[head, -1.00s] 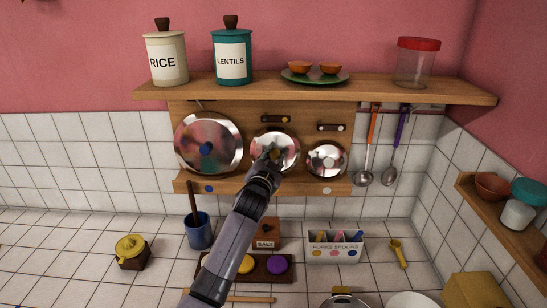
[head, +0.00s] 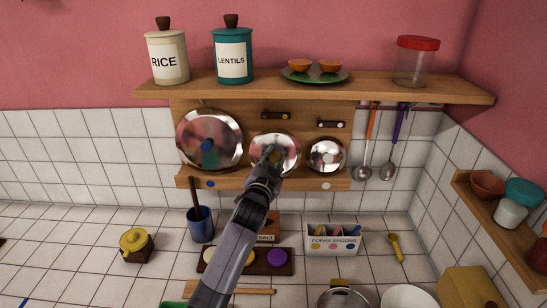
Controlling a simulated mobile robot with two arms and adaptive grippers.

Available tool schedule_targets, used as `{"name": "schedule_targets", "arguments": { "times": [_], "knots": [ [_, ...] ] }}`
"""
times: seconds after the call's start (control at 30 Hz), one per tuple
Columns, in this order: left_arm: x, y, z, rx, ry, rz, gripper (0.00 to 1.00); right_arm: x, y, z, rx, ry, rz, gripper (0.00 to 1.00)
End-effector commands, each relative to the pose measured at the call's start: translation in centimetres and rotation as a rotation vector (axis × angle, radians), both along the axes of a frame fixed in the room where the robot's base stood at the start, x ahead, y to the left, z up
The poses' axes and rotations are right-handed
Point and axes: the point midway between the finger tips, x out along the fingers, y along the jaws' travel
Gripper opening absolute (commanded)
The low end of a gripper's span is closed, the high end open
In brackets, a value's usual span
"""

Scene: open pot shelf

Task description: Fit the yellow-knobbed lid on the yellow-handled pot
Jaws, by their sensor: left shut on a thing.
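The middle lid (head: 290,147) is a round shiny metal lid standing upright against the wooden rack board in the head view. My left gripper (head: 271,155) is in front of its centre, shut on its knob; gripper and arm hide most of the knob, so its colour is hard to tell. A metal pot (head: 343,298) with a yellowish handle at its back rim is at the bottom edge, partly cut off. My right gripper is not in view.
A larger lid with a blue knob (head: 209,125) and a smaller lid (head: 326,150) stand either side. The upper shelf (head: 380,88) overhangs the rack. A salt box (head: 267,227), spoon box (head: 333,240) and white bowl (head: 409,298) are on the counter.

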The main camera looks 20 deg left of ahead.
Motion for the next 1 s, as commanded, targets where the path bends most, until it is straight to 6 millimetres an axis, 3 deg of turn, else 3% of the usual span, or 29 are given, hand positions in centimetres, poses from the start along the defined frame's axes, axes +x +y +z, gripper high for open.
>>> {"name": "schedule_targets", "arguments": {
  "times": [0.3, 1.0],
  "knots": [
    [-0.2, -0.1, 0.1, 0.000, -0.002, -0.001, 0.00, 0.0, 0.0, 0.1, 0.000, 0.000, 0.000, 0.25],
    [-4.3, -1.3, 0.0, 0.000, -0.002, -0.001, 0.00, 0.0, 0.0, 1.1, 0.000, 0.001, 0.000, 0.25]
  ]
}}
